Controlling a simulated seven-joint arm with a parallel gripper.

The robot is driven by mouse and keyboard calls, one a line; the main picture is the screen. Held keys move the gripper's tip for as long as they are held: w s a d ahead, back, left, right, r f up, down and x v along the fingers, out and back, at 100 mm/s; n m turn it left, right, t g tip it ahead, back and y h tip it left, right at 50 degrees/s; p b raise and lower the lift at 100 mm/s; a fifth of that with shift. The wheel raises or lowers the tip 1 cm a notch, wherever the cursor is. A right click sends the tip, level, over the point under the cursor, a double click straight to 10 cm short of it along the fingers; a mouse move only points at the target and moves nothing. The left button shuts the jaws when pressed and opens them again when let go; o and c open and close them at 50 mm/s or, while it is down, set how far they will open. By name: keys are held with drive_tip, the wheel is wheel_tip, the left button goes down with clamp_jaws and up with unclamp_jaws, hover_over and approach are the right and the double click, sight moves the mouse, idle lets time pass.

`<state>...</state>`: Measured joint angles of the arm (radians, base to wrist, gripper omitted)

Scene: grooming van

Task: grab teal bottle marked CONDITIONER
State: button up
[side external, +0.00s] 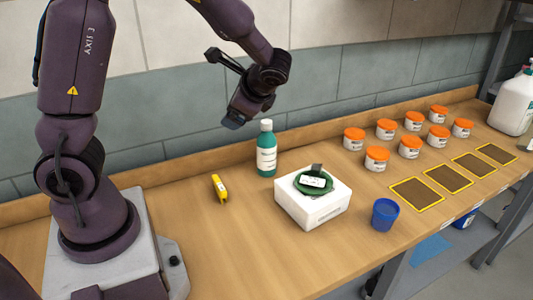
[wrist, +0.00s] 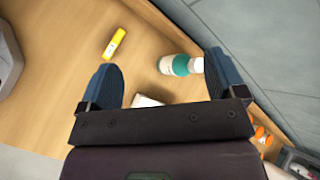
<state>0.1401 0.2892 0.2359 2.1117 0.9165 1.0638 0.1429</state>
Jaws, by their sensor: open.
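The teal bottle (side external: 266,160) stands upright on the wooden bench near the back wall, with a white cap and a white label. The label's text is too small to read. In the wrist view the bottle (wrist: 181,66) appears between the fingers, nearer the right one. My gripper (side external: 234,122) hangs above and slightly left of the bottle in the side external view, apart from it. In the wrist view my gripper (wrist: 163,80) has its two blue fingers spread wide with nothing held.
A white box (side external: 318,212) with a green dish on top stands right of the bottle. A yellow object (side external: 219,188) lies to its left. A blue cup (side external: 385,214), several orange-lidded jars (side external: 376,159) and a white jug (side external: 515,106) stand further right. The tiled wall is close behind.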

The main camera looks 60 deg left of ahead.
drive_tip(key=w+a+f+m+y, duration=0.4)
drive_tip(key=w+f+m+y, duration=0.1)
drive_tip(key=w+f+m, duration=0.1)
drive_tip(key=m+t+y, duration=0.3)
drive_tip(key=m+t, duration=0.2)
drive_tip(key=m, duration=0.2)
hover_over(269, 149)
wheel_tip(269, 149, down, 5)
wheel_tip(269, 149, down, 7)
drive_tip(key=shift+r, duration=0.1)
drive_tip(key=shift+w+a, duration=0.15)
drive_tip(key=shift+a, duration=0.6)
drive_tip(key=shift+w+a, duration=0.15)
drive_tip(key=shift+a, duration=0.55)
drive_tip(key=shift+c, duration=0.2)
drive_tip(key=shift+r, duration=0.1)
drive_tip(key=c, duration=1.1)
